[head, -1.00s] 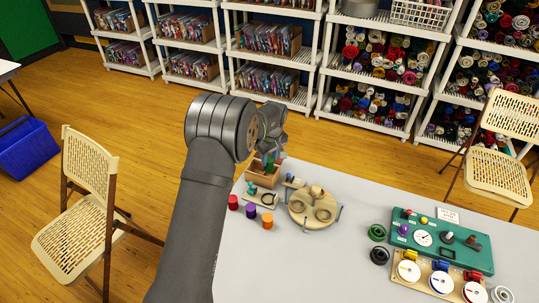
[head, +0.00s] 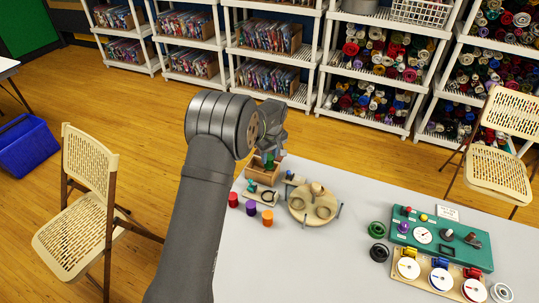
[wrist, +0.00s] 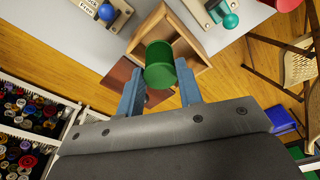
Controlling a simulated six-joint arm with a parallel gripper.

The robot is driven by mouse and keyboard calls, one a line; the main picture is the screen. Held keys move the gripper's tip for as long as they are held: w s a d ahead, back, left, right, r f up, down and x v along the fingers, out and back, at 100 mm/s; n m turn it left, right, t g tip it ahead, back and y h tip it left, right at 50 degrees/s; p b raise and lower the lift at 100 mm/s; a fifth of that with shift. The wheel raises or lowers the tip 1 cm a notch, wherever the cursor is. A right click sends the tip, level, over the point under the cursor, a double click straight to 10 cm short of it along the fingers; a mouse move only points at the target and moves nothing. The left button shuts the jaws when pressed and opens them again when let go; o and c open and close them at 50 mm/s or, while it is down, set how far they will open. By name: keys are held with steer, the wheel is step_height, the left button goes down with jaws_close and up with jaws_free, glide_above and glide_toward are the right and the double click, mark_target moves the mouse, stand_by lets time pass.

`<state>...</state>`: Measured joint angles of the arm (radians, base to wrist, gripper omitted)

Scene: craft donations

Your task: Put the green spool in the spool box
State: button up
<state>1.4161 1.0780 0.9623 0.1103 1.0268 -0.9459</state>
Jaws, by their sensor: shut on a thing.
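The green spool (wrist: 160,66) is held between the two blue-grey fingers of my gripper (wrist: 160,90) in the wrist view. My gripper is shut on it. The wooden spool box (wrist: 188,45) lies beyond the spool, with its open inside partly hidden by it. In the head view the box (head: 262,177) stands at the table's far left edge, and my gripper (head: 270,151) is just above it. The spool looks over the box's opening; its exact height above it I cannot tell.
A green panel (head: 470,254) with dials is far right. The table's middle front is clear.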

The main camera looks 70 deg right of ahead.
mark_target(269, 163)
steer(key=shift+f, duration=0.3)
steer(key=shift+f, duration=1.75)
steer(key=o, duration=0.9)
steer(key=shift+r, duration=3.8)
